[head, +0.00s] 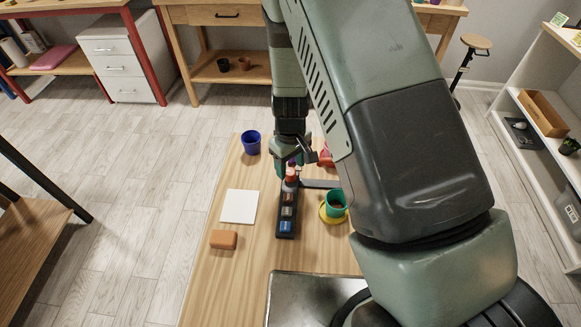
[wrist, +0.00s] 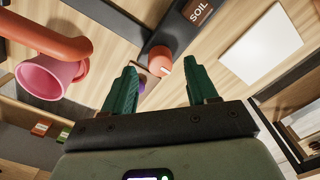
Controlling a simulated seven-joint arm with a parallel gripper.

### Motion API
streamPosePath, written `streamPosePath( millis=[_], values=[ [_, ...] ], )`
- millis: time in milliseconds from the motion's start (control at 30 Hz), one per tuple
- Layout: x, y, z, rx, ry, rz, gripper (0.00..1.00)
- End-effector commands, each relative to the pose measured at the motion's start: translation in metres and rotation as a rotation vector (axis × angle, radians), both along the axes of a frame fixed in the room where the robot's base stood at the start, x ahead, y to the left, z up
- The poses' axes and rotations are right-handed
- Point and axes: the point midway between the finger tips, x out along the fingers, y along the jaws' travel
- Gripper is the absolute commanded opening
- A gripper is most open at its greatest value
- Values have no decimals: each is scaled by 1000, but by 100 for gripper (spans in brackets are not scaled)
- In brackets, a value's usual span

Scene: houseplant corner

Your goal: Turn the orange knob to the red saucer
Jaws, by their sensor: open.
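The orange knob (wrist: 160,58), with a white mark on its face, is in the wrist view, between and just beyond my fingertips. In the head view the knob (head: 292,175) sits at the far end of a dark labelled strip (head: 277,208), partly hidden by my gripper. My gripper (wrist: 160,70) is open, one finger on each side of the knob; I cannot tell whether they touch it. A red saucer (wrist: 50,38) shows at the left of the wrist view against a pink cup (wrist: 48,78). In the head view the red saucer (head: 326,156) is mostly hidden behind my arm.
A green cup (head: 336,203) stands on a yellow saucer (head: 324,215) right of the strip. A grey metal surface (head: 310,295) is at the front. The table (head: 200,290) is bare at front left.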

Motion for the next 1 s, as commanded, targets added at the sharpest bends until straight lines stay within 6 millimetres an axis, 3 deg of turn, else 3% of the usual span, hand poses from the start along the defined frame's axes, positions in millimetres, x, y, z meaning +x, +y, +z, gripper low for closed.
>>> streamPosePath(
  millis=[200, 500, 867, 1000],
  values=[
    [0, 0, -19, 0, 0, 1, 58],
    [0, 0, -21, 1, -1, 0, 58],
    [0, 0, -20, 1, -1, 0, 3],
    [0, 0, -20, 1, -1, -4, 2]
  ],
)
